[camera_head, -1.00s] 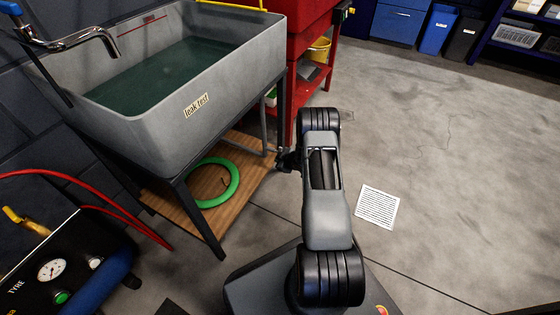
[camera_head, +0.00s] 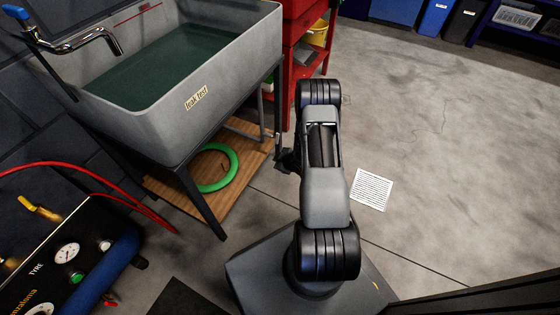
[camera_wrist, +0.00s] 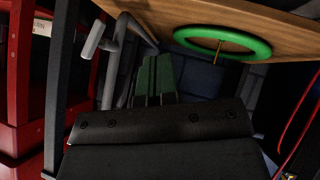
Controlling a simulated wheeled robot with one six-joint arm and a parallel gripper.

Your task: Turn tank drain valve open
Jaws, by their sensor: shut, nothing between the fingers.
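The grey leak-test tank (camera_head: 160,125) stands on a dark frame at the left of the head view, with dark green water in it. In the wrist view, a grey pipe (camera_wrist: 112,62) with a pale grey bar-like end (camera_wrist: 94,40) shows beside the tank's dark leg; it may be the drain valve, but I cannot tell how it is turned. My gripper's green-padded fingers (camera_wrist: 157,66) are shut and empty, to the right of that pipe and apart from the pale end. In the head view my gripper is mostly hidden by my arm.
A wooden shelf (camera_head: 165,185) under the tank carries a green ring (camera_head: 228,180). A red cabinet (camera_head: 300,62) stands beyond the tank's right side. A compressor (camera_head: 75,255) with a red hose is at lower left. A printed sheet (camera_head: 371,190) lies on open floor at right.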

